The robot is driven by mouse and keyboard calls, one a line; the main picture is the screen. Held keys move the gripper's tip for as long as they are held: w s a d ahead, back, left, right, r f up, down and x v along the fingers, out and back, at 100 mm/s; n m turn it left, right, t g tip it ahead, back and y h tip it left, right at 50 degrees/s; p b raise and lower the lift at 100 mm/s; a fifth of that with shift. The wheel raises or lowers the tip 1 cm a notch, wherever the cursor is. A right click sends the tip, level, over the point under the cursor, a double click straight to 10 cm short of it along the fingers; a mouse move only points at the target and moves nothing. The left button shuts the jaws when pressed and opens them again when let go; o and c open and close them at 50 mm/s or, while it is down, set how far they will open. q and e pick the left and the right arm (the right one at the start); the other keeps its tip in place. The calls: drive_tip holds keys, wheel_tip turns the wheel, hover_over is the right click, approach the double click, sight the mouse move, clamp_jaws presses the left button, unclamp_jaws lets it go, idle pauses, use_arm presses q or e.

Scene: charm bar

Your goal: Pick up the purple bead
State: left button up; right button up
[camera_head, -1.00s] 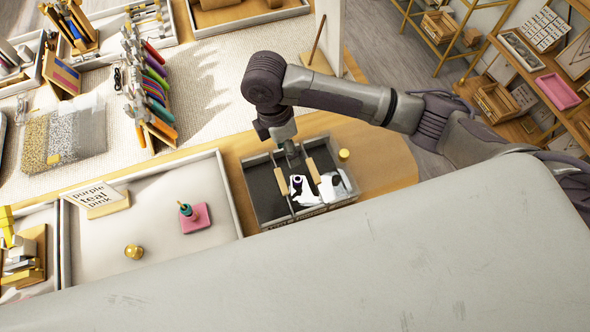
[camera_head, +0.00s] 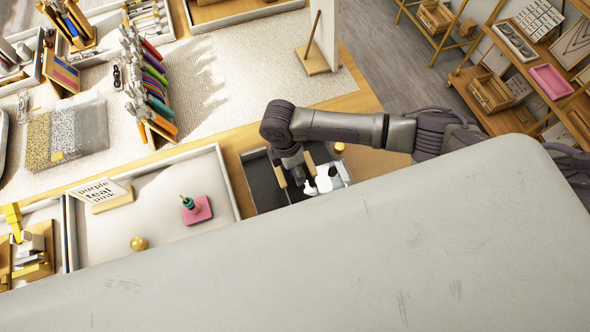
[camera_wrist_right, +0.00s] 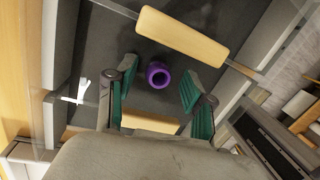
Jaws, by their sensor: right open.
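The purple bead (camera_wrist_right: 158,75), a small ring with a dark hole, sits on the dark floor of a tray compartment in the right wrist view. My right gripper (camera_wrist_right: 157,82) is open, with a green-padded finger on each side of the bead and visible gaps between. In the head view my right gripper (camera_head: 302,180) is over the divided tray (camera_head: 247,187), and the bead is hidden there. My left gripper is not in view.
Wooden pieces (camera_wrist_right: 180,38) lie on both sides of the bead. White items (camera_head: 325,180) are in the neighbouring compartment. Left of it, another tray (camera_head: 160,225) holds a pink base (camera_head: 198,211) with a teal piece (camera_head: 188,202), a gold ball (camera_head: 139,243) and a word card (camera_head: 103,193).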

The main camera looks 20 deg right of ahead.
drive_tip(key=c, duration=0.8)
drive_tip(key=shift+r, duration=0.2)
